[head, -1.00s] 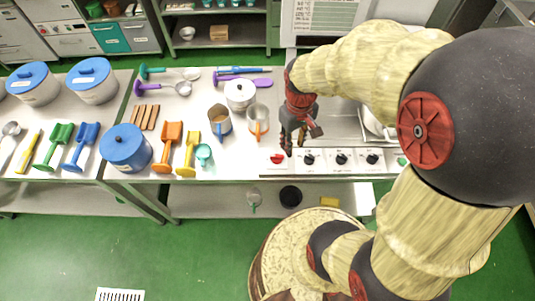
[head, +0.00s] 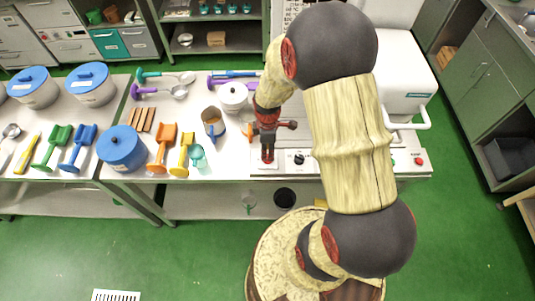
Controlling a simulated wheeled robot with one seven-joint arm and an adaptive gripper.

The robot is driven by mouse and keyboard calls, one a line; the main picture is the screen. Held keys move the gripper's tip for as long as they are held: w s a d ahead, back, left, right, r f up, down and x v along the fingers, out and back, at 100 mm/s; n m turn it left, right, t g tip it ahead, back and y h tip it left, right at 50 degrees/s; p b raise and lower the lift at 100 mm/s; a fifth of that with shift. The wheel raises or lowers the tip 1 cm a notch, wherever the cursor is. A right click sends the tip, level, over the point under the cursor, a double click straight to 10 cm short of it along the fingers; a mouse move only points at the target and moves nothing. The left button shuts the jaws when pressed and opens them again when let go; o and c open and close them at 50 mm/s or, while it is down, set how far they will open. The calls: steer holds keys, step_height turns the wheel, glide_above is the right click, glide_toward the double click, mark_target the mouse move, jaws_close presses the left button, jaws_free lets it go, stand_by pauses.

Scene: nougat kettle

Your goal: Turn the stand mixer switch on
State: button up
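A pale control panel (head: 316,164) runs along the front edge of the counter. A dark round knob (head: 299,159) shows on it, just right of my gripper. My gripper (head: 268,158) points down over the panel's left end, where it covers the red switch. I cannot tell whether it touches the panel, and its fingers look close together but their gap is not clear. My arm hides the other knobs. At the panel's right end are a red button (head: 419,160) and a small green button. No part is clearly recognisable as the stand mixer.
A white machine (head: 405,80) with a front handle (head: 409,125) stands behind my arm. Left of my gripper are a mug (head: 213,122), a white pot (head: 233,98), a teal cup (head: 197,154), colored scoops and a blue-lidded pot (head: 122,146). Green floor lies in front.

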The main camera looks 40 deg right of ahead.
steer(key=shift+f, duration=1.4)
steer(key=shift+c, duration=0.8)
jaws_close()
